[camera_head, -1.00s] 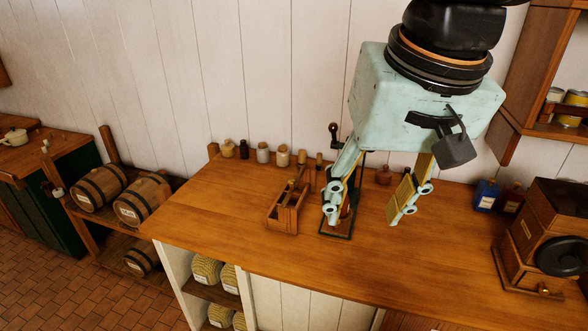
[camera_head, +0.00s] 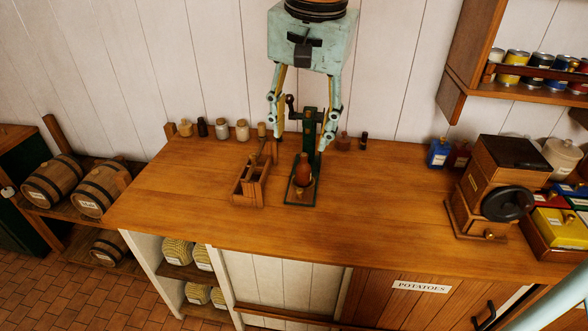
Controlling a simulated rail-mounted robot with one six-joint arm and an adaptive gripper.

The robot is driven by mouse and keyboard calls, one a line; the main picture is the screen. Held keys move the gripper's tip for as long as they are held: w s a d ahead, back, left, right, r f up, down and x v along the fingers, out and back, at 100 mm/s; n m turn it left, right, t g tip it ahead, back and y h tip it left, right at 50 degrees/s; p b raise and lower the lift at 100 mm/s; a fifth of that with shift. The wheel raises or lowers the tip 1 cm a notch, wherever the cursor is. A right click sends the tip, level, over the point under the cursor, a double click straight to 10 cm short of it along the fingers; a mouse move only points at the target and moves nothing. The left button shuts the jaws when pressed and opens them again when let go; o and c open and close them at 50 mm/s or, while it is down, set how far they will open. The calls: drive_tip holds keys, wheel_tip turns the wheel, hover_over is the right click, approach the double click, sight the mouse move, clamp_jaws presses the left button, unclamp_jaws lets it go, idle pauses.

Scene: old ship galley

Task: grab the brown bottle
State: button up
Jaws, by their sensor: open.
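A rounded reddish-brown bottle (camera_head: 303,170) with a narrow neck stands upright on the base of a green press-like stand (camera_head: 299,195) on the wooden counter. My gripper (camera_head: 299,133) is open and empty, its two fingers pointing down. In the picture its fingertips are above the bottle, one on each side of the stand's upright. The fingers appear apart from the bottle; their exact depth is hard to tell. A small dark brown bottle (camera_head: 202,127) stands at the back left, and another small dark one (camera_head: 364,141) at the back right.
A wooden caddy (camera_head: 250,188) stands close left of the stand. Several small jars line the back wall. A blue tin (camera_head: 439,152) and a wooden grinder (camera_head: 500,185) stand to the right. The counter (camera_head: 390,215) is clear in front and between stand and grinder.

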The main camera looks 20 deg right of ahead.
drive_tip(key=w+d+f+m+p, duration=0.1)
drive_tip(key=w+d+f+m, duration=0.1)
drive_tip(key=w, duration=0.3)
drive_tip(key=w+d+f+m+g+p, duration=0.1)
drive_tip(key=w+d+f+m, duration=0.1)
drive_tip(key=w+f, duration=0.15)
drive_tip(key=w+d+f+m+p, duration=0.1)
drive_tip(key=w+d+m, duration=0.1)
drive_tip(key=w, duration=0.4)
drive_tip(key=m+g+p, duration=0.1)
drive_tip(key=m+p, duration=0.1)
drive_tip(key=m, duration=0.4)
hover_over(305, 154)
drive_tip(key=f, duration=1.2)
drive_tip(key=shift+s+a+f, duration=0.1)
drive_tip(key=shift+s+a, duration=0.1)
drive_tip(key=shift+a, duration=0.2)
drive_tip(key=shift+w+d+f+m, duration=0.2)
drive_tip(key=shift+f, duration=0.15)
drive_tip(key=shift+w+d+f+m, duration=0.15)
drive_tip(key=shift+f+m, duration=0.05)
drive_tip(key=shift+f, duration=0.15)
drive_tip(key=shift+f, duration=4.3)
drive_tip(key=shift+f, duration=0.1)
drive_tip(key=shift+s+f, duration=0.1)
drive_tip(key=shift+f, duration=2.4)
drive_tip(key=shift+c, duration=0.7)
